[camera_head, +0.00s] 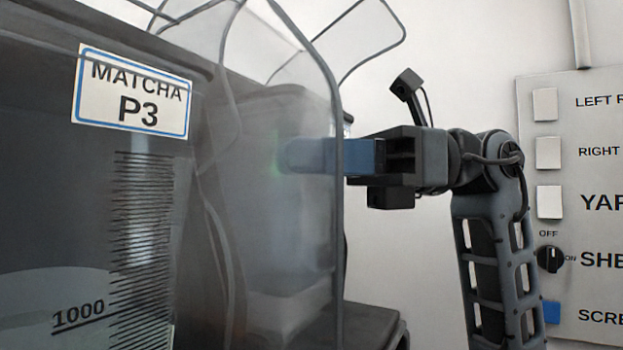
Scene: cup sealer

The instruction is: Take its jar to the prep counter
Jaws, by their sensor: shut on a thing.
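My gripper (287,155) reaches in from the right with its blue fingers level. Their tips show blurred through a clear panel (325,95) with a grey rim. The fingertips are at a hazy grey, jar-like body (265,225) behind that panel. They are shut on it, as far as the haze lets me see; the exact grip point is unclear. In the left foreground stands a dark, see-through container (60,200) with a "1000" scale and a "MATCHA P3" label (132,91). The prep counter cannot be made out.
A second clear, rimmed panel (375,35) tilts up at the back. A dark base (375,325) sits below the hazy body. At right, a wall board (590,120) carries several labelled switches and a knob (550,259), close to my arm. Plain wall lies behind.

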